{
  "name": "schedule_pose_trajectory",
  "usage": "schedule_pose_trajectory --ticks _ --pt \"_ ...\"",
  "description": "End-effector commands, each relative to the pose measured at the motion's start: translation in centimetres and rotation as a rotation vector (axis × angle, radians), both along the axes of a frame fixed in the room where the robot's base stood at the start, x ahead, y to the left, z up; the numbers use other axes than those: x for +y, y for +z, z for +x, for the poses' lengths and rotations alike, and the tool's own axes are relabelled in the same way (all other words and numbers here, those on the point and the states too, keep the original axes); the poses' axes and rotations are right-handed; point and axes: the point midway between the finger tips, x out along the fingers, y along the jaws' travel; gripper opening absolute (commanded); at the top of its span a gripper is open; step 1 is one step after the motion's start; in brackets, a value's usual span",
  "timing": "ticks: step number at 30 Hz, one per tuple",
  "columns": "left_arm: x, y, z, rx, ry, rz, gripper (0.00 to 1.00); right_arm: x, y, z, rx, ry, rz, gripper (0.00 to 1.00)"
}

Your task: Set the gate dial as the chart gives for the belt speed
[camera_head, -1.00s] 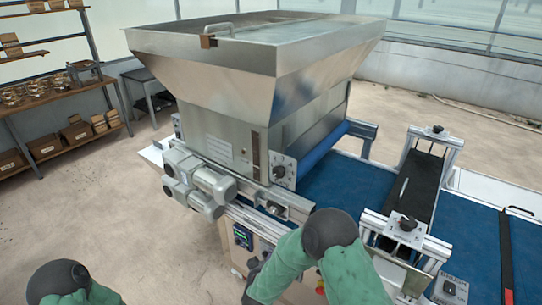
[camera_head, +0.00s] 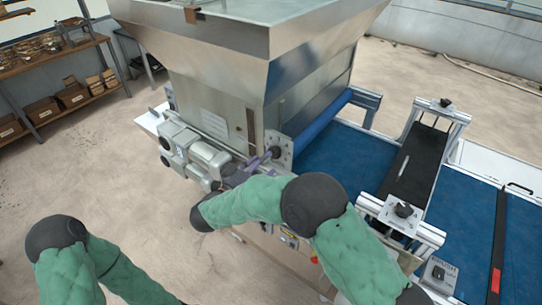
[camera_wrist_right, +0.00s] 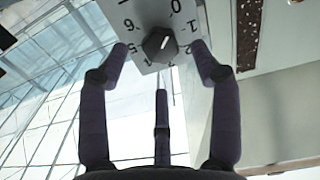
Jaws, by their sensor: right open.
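The gate dial's grey plate (camera_head: 280,150) is on the side of the seeder hopper. In the right wrist view its dark knob (camera_wrist_right: 158,44) has a pale mark, with printed numbers around it, including 0, 1, 2, 5 and 6. My right gripper (camera_head: 267,159) is at the dial, partly hidden by my arm. In the right wrist view, its open fingers (camera_wrist_right: 159,52) lie on either side of the knob, with a third finger below. Contact cannot be told. My left arm is at the lower left, its gripper out of frame. I see no readable chart.
The steel hopper (camera_head: 225,60) rises above the dial. Motor housings (camera_head: 190,150) sit to its left. The blue belt (camera_head: 345,160) runs right, under a black brush frame (camera_head: 415,165) with a knob block. Shelves (camera_head: 50,60) stand at the back left, beyond open floor.

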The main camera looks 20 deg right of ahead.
Motion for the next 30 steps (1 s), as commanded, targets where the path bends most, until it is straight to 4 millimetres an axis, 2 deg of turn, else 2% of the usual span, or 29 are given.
schedule_pose_trajectory --ticks 3,9,21,27,30 --pt "0.0 -0.3 0.0 0.0 0.0 0.0 0.4 -1.6 -0.1 1.2 0.001 -0.002 0.0 0.64" --pt "0.0 -0.4 0.0 0.0 0.0 0.0 0.4 -3.2 0.0 2.5 -0.001 0.001 0.001 0.64" --pt "0.0 -0.5 0.0 -0.001 0.0 0.0 0.4 -3.7 0.1 2.9 0.0 0.001 -0.001 0.64" --pt "0.0 -0.5 0.0 -0.001 0.0 0.0 0.4 -3.6 0.0 2.9 0.0 0.002 0.0 0.08" --pt "0.0 -0.5 0.0 -0.001 0.0 0.0 0.4 -3.6 0.0 2.9 0.0 0.002 0.0 0.08"
